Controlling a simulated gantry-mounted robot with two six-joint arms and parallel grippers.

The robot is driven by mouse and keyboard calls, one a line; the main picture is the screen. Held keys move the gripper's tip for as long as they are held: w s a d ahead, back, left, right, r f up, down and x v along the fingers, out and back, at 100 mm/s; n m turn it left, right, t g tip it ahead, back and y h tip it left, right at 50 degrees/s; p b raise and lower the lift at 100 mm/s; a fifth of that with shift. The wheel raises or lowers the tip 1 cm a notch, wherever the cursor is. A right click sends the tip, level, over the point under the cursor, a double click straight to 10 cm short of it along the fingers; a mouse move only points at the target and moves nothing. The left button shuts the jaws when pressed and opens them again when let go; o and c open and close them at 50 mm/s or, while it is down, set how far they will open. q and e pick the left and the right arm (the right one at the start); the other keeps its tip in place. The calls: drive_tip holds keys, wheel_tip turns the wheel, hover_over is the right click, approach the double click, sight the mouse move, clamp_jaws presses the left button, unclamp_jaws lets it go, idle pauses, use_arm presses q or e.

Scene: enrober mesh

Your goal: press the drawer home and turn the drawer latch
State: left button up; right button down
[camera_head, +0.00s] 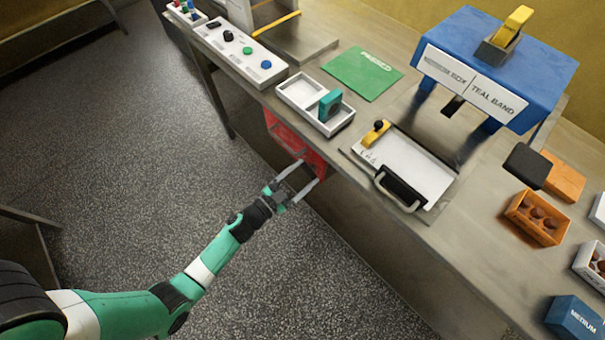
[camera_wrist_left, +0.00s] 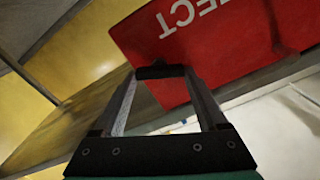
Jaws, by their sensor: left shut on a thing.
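A red drawer-like box (camera_head: 285,140) is under the bench's front edge. In the left wrist view its red front (camera_wrist_left: 215,45) carries white lettering, partly cut off, ending in "JECT". My left gripper (camera_head: 308,172) is at the red front, its two fingers spread across a short dark bar (camera_wrist_left: 160,72) and shut on it. I cannot tell whether the drawer is fully in. A yellow latch-like piece with a black knob (camera_head: 377,131) sits on the bench top beside a white panel (camera_head: 415,165) with a black handle (camera_head: 401,188). My right gripper is not in view.
A white two-part tray (camera_head: 297,91) with a teal block (camera_head: 330,105) stands above the drawer. A green mat (camera_head: 362,73), a blue machine (camera_head: 500,65) and a button panel (camera_head: 238,50) are on the bench. Orange box (camera_head: 537,218) at right. The floor in front is clear.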

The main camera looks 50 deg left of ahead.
use_arm(q)
drive_tip(key=m, duration=0.5)
drive_tip(key=shift+d+f+m+b, duration=0.1)
drive_tip(key=shift+m+b, duration=0.2)
drive_tip(key=shift+b, duration=0.1)
drive_tip(key=m+b, duration=0.1)
drive_tip(key=m, duration=0.5)
drive_tip(key=shift+f, duration=0.1)
drive_tip(key=o, duration=1.3)
drive_tip(key=shift+s, duration=0.1)
drive_tip(key=s+p, duration=0.2)
drive_tip(key=s, duration=0.9)
drive_tip(key=shift+s+d+p, duration=0.25)
drive_tip(key=shift+p, duration=0.05)
